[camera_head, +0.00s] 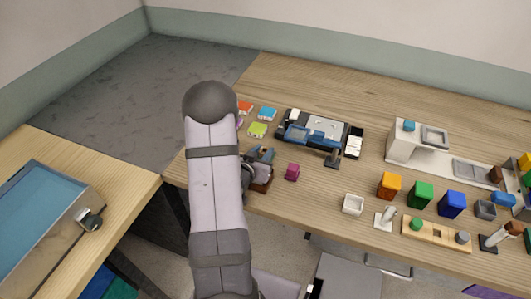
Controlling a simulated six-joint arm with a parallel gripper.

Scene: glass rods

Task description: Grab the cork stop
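My gripper (262,157) is small and dark in this view, at the end of my arm over the left part of the long wooden table. A brown block (261,182) shows right below it and may be the cork stop; I cannot tell for sure. I cannot tell whether the gripper touches the block, or whether its fingers are open or shut. My own arm covers the area to the left of it.
A black tray with blue parts (319,134) lies behind. Orange (390,185), green (421,194) and blue (452,204) blocks stand farther right, behind a wooden rack (436,234). A white open box (352,204) is near the front edge.

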